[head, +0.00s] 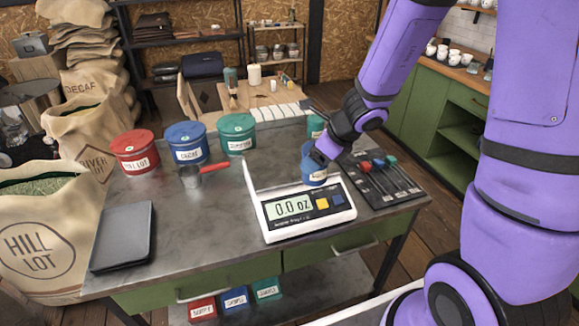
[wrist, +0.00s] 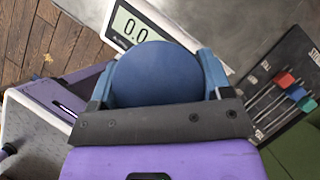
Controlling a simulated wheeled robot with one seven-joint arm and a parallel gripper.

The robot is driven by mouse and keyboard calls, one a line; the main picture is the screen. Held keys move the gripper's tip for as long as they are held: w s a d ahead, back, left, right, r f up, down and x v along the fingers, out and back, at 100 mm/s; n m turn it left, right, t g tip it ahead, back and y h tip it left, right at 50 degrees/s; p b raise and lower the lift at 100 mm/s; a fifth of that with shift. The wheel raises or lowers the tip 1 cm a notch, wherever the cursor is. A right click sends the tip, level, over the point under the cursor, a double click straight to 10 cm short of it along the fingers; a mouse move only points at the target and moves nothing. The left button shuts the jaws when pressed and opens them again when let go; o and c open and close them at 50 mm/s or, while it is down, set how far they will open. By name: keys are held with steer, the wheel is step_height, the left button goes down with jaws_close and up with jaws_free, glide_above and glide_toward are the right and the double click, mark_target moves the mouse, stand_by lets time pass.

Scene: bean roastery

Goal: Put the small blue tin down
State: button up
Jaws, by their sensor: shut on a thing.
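The small blue tin (head: 312,172) is in my gripper (head: 318,158), at the back right of the white scale (head: 308,213). In the wrist view, its round blue lid (wrist: 156,75) sits between the two fingers of my gripper (wrist: 157,82), which is shut on it. The scale display reads 0.0 oz in the head view. The metal table top (head: 215,225) lies under the scale.
Large red (head: 135,152), blue (head: 186,143) and green (head: 236,134) tins stand at the back left. A metal scoop (head: 192,176) with a red handle lies before them. A dark tool board (head: 382,180) is right of the scale. A dark flat case (head: 122,237) lies front left. Bare table lies between case and scale.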

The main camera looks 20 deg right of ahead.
glide_above(289, 161)
steer(key=f, duration=0.2)
steer(key=shift+w+f, duration=0.1)
steer(key=shift+f, duration=1.4)
steer(key=shift+f, duration=0.15)
steer(key=o, duration=1)
